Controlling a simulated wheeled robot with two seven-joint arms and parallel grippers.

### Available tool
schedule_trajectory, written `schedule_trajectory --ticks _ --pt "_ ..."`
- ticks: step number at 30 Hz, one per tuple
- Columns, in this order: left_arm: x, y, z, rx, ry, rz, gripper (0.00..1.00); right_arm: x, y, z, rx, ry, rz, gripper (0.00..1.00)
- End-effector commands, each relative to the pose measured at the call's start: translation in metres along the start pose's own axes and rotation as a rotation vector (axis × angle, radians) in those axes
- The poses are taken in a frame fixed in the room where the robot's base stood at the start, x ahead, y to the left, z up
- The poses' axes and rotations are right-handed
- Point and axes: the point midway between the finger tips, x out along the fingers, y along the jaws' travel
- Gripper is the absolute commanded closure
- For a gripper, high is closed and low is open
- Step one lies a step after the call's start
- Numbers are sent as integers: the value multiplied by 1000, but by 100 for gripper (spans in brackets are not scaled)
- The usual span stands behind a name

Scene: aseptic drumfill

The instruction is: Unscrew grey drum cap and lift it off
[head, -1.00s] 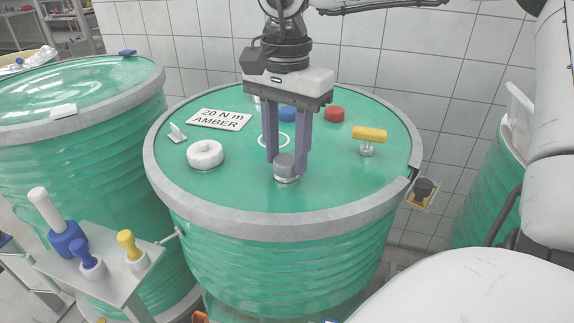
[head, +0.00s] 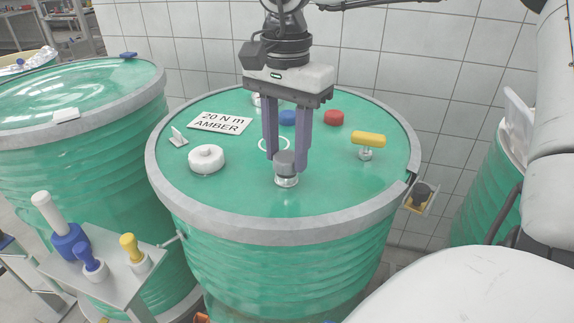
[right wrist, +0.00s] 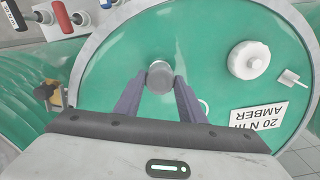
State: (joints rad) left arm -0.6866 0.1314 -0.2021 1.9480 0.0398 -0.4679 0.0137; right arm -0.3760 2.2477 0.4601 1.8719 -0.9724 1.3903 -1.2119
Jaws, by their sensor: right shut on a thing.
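The green drum (head: 235,205) stands in the middle of the head view. My right gripper (head: 286,160) points down over its lid and is shut on the grey drum cap (head: 286,163), one finger on each side. The cap is above a pale metal neck (head: 286,181) near the front of the lid; I cannot tell whether a gap separates them. The right wrist view shows the grey cap (right wrist: 160,76) between the fingertips. My left gripper is not in view.
The lid also carries a white cap (head: 206,158), a blue cap (head: 288,117), a red cap (head: 333,117), a yellow-handled valve (head: 368,140) and an "AMBER" sign (head: 220,122). A tool stand (head: 105,270) is at front left. Another drum (head: 70,120) stands left; a tiled wall is behind.

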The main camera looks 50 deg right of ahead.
Motion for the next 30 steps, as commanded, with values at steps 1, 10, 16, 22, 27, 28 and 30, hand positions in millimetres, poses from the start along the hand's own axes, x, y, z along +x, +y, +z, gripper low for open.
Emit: schedule_trajectory --ticks 1,10,16,22,27,28,30 --pt "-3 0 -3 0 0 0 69 -5 0 0 0 0 0 95" --pt "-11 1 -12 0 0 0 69 -20 0 0 0 0 0 95" --pt "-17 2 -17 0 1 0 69 -30 0 0 0 0 0 95" --pt "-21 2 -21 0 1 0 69 -37 0 0 0 0 0 95" --pt "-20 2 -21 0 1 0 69 -36 0 0 0 0 0 95" --pt "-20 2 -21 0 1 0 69 -36 0 0 0 0 0 95" --pt "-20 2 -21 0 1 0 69 -36 0 0 0 0 0 95"
